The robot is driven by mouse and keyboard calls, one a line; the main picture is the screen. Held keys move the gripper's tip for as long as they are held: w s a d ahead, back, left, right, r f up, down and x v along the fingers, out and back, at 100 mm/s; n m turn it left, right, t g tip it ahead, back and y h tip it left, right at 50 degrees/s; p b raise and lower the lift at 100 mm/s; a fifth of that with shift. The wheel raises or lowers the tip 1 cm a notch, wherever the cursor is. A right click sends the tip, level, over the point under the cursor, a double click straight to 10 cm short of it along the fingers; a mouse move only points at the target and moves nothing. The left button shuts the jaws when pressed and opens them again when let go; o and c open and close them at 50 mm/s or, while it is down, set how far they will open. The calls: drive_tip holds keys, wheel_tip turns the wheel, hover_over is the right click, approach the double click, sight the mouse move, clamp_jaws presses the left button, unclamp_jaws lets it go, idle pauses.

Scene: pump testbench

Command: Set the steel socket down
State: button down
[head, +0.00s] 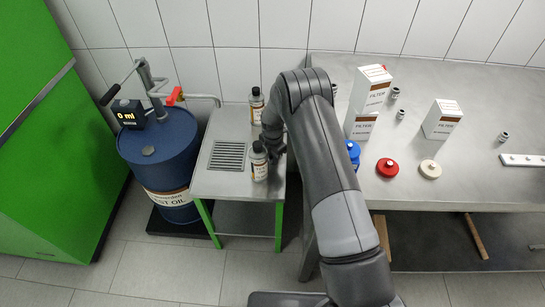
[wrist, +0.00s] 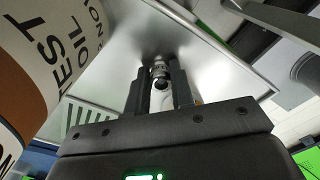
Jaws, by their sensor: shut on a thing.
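The steel socket (wrist: 159,69) is a small shiny cylinder between the two fingertips of my gripper (wrist: 160,80) in the wrist view. My gripper is shut on it, over the bare steel top of the small side table (wrist: 205,60). I cannot tell whether the socket touches the tabletop. In the head view my gripper (head: 275,147) is partly hidden by my arm and sits right behind the nearer oil bottle; the held socket does not show there.
The nearer oil bottle (head: 259,163) stands close beside my gripper, and another bottle (head: 257,106) stands behind. A drain grate (head: 228,156) lies left. The blue oil drum (head: 160,160) is further left. The bench (head: 455,180) at right holds filter boxes, caps and small metal fittings.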

drive_tip(key=c, duration=1.3)
unclamp_jaws()
drive_tip(key=shift+f, duration=0.15)
drive_tip(key=shift+o, duration=0.2)
drive_tip(key=s+d+r+m+t, duration=0.1)
drive_tip(key=s+d+r+m, duration=0.15)
drive_tip(key=r, duration=1.05)
drive_tip(key=s+d+r+m, duration=0.1)
drive_tip(key=d+r+m, duration=0.15)
drive_tip(key=r, duration=1.15)
drive_tip(key=s+d+r+m+t, duration=0.1)
drive_tip(key=s+d+r+m, duration=0.3)
drive_tip(key=r, duration=0.3)
drive_tip(key=s+d+r+m+t, duration=0.1)
drive_tip(key=s+d+r+m, duration=0.15)
drive_tip(key=s+r, duration=0.35)
drive_tip(key=s+d+r+m+t, duration=0.1)
drive_tip(key=s+d+r+m, duration=0.1)
drive_tip(key=s+m, duration=0.3)
drive_tip(key=s+d+r+m, duration=0.2)
drive_tip(key=s+m, duration=0.3)
drive_tip(key=s, duration=0.6)
drive_tip(key=s+d+r+m+t, duration=0.1)
drive_tip(key=s+d+r+m, duration=0.1)
drive_tip(key=s+m, duration=0.3)
drive_tip(key=s+d, duration=0.1)
drive_tip(key=s, duration=0.3)
drive_tip(key=shift+d+r+t, duration=0.3)
drive_tip(key=shift+r, duration=0.1)
